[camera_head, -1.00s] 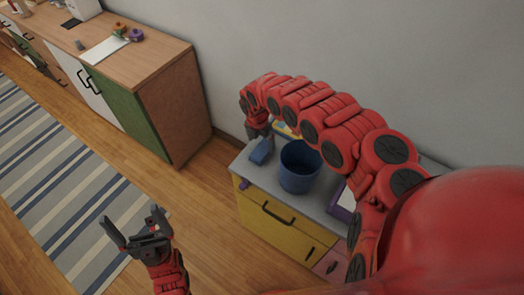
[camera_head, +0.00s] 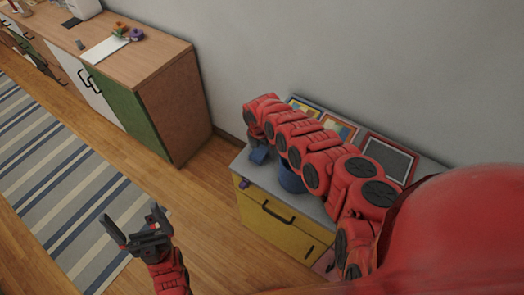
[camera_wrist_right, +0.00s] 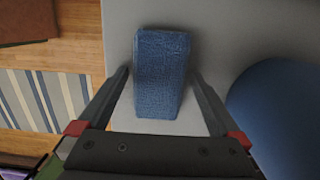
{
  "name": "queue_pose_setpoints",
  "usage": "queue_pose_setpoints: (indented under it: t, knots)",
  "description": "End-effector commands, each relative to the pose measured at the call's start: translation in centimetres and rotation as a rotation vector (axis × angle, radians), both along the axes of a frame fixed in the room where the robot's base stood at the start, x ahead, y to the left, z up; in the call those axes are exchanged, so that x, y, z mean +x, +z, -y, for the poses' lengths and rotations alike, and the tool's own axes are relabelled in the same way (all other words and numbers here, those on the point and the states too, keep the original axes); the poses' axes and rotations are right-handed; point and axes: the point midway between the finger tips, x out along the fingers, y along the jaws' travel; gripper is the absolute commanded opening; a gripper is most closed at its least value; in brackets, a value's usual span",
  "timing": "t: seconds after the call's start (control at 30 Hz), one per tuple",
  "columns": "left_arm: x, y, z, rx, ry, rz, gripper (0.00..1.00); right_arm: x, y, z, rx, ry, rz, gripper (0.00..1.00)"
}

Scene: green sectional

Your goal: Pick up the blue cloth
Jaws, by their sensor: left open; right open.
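The blue cloth (camera_head: 258,155) is a small folded block on the grey top of the yellow-fronted cabinet, near its left end. In the right wrist view the cloth (camera_wrist_right: 160,72) lies between the two open fingers of my right gripper (camera_wrist_right: 165,85), with a gap visible on each side. In the head view my right gripper (camera_head: 258,142) is just above the cloth and partly hidden by its own arm. My left gripper (camera_head: 139,227) is open and empty over the floor, away from the cabinet.
A blue bucket (camera_head: 292,180) stands right of the cloth, partly covered by my right arm; it also shows in the wrist view (camera_wrist_right: 280,115). Framed pictures (camera_head: 388,158) lean at the wall. A wooden cabinet (camera_head: 175,105) stands at the left. A purple item (camera_head: 244,183) is at the cabinet's front edge.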

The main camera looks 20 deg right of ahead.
Motion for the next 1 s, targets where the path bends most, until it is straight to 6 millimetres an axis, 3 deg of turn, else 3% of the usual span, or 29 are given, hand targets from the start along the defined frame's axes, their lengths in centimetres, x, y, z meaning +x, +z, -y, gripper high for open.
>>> queue_pose_setpoints:
  t: [0.07, 0.47, 0.77, 1.0]
  knots:
    - [0.0, 0.0, 0.0, 0.000, 0.000, 0.000, 1.00, 0.0, 0.0, 0.0, 0.001, 0.000, 0.001, 1.00]
    - [0.0, 0.0, 0.0, 0.000, 0.000, 0.000, 1.00, 0.0, 0.0, 0.0, 0.001, 0.000, 0.001, 0.31]
    - [0.0, 0.0, 0.0, 0.000, 0.000, 0.000, 1.00, 0.1, 0.2, 0.0, 0.001, 0.000, 0.002, 0.31]
    - [0.0, 0.2, 0.0, 0.000, 0.000, 0.000, 1.00, 0.2, 2.2, 0.0, 0.002, 0.001, 0.004, 0.31]
